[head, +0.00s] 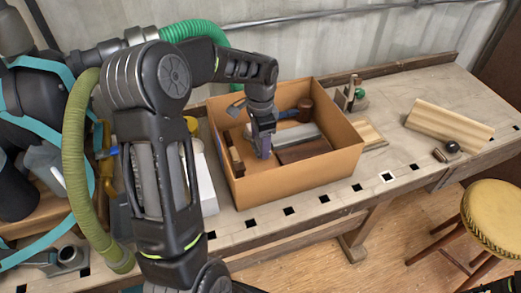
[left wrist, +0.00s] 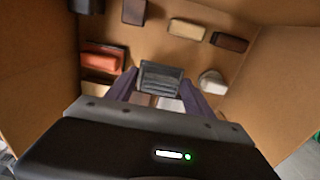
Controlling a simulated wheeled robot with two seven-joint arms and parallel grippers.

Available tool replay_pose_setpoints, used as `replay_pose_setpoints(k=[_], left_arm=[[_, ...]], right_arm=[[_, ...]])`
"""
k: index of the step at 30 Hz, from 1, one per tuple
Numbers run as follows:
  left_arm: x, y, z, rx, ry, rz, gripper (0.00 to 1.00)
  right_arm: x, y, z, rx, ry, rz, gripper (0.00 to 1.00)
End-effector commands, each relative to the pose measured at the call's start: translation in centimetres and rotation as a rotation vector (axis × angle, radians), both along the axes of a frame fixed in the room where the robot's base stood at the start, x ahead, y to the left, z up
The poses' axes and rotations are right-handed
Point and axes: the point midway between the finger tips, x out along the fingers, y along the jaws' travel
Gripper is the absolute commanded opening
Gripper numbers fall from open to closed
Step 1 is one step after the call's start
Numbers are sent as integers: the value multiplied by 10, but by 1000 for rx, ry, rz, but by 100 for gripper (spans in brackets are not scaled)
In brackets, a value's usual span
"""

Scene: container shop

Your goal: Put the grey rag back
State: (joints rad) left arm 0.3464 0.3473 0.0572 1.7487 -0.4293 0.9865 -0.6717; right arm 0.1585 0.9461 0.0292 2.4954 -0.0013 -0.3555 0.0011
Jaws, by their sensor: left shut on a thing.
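My left gripper (head: 263,150) reaches down into an open cardboard box (head: 290,183) on the workbench. In the left wrist view my left gripper (left wrist: 160,92) has its two purple-grey fingers on either side of a folded grey thing, which looks like the grey rag (left wrist: 160,76). It is shut on it, inside the box. In the head view the fingers and wrist hide most of what is held; I cannot tell whether it touches the box floor. My right gripper is not in view.
The box also holds a dark-headed mallet (head: 305,103), a brown board (head: 303,150) and several blocks, including a red one (left wrist: 103,60). A wood plank (head: 448,125) lies on the bench at right. A yellow stool (head: 495,212) stands in front.

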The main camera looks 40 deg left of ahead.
Motion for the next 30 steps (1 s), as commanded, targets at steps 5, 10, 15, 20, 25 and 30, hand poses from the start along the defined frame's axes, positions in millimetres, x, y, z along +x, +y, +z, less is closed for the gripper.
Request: replay_pose_setpoints(k=[5,10,15,20,25,30], left_arm=[[0,0,-3,1,-2,0,23],[0,0,-5,1,-1,0,23],[-1,0,-24,-1,3,1,23],[0,0,-40,0,0,1,23],[0,0,-40,0,-1,1,23],[0,0,-44,0,-1,0,23]], right_arm=[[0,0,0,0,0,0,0],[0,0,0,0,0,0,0],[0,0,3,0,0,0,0],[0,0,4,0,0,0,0],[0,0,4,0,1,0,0],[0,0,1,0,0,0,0]])
